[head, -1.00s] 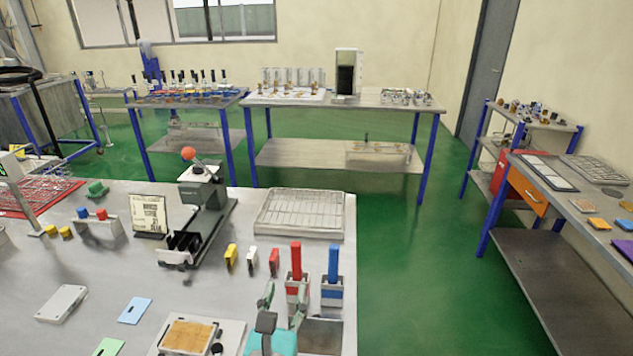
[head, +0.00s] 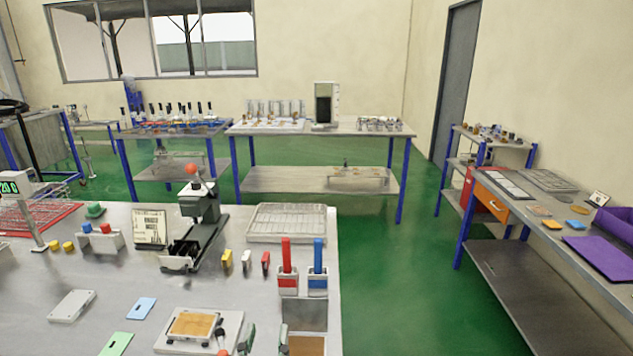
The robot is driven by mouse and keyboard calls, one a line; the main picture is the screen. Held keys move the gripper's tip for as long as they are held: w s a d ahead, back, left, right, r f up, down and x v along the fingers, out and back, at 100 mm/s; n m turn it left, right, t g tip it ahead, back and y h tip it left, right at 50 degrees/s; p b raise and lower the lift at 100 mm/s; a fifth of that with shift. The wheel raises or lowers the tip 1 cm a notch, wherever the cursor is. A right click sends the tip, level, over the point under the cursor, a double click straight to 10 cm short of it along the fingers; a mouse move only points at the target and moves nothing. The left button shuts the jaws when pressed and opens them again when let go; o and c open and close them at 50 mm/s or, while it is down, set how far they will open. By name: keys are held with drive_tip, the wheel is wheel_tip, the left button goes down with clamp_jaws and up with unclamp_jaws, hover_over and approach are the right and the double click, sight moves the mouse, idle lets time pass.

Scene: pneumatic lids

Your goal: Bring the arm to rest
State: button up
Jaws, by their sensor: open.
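My gripper (head: 265,334) is at the bottom edge of the head view, over the near right part of the grey work table (head: 60,335). Only its two dark green finger ends show, apart, with nothing seen between them. The rest of my gripper and the arm are below the frame. A white fixture with a tan plate (head: 193,324) lies just left of the fingers. A dark grey square pad (head: 304,315) lies to their right.
A red-handled holder (head: 287,265) and a blue-handled holder (head: 318,268) stand upright beyond the gripper. A black press (head: 200,220) and a wire tray (head: 287,222) stand farther back. Green floor (head: 390,280) is clear between this table and the right bench (head: 590,240).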

drive_tip(key=s+d+f+m+g+y, duration=0.2)
drive_tip(key=s+d+f+m, duration=0.5)
drive_tip(key=d+f, duration=0.25)
drive_tip(key=s+d+f+m+g+y, duration=0.1)
drive_tip(key=s+d+f+m, duration=0.6)
drive_tip(key=f, duration=0.4)
drive_tip(key=s+d+r+m+h, duration=0.1)
drive_tip(key=s+d+m, duration=0.4)
drive_tip(key=s+m, duration=0.5)
drive_tip(key=s+d+r+m+h, duration=0.1)
drive_tip(key=s+d+m, duration=0.4)
drive_tip(key=s+m, duration=0.6)
drive_tip(key=s+r, duration=0.1)
drive_tip(key=s, duration=0.2)
drive_tip(key=shift+d+r+m, duration=0.15)
drive_tip(key=shift+d+m, duration=0.1)
drive_tip(key=shift+m, duration=0.05)
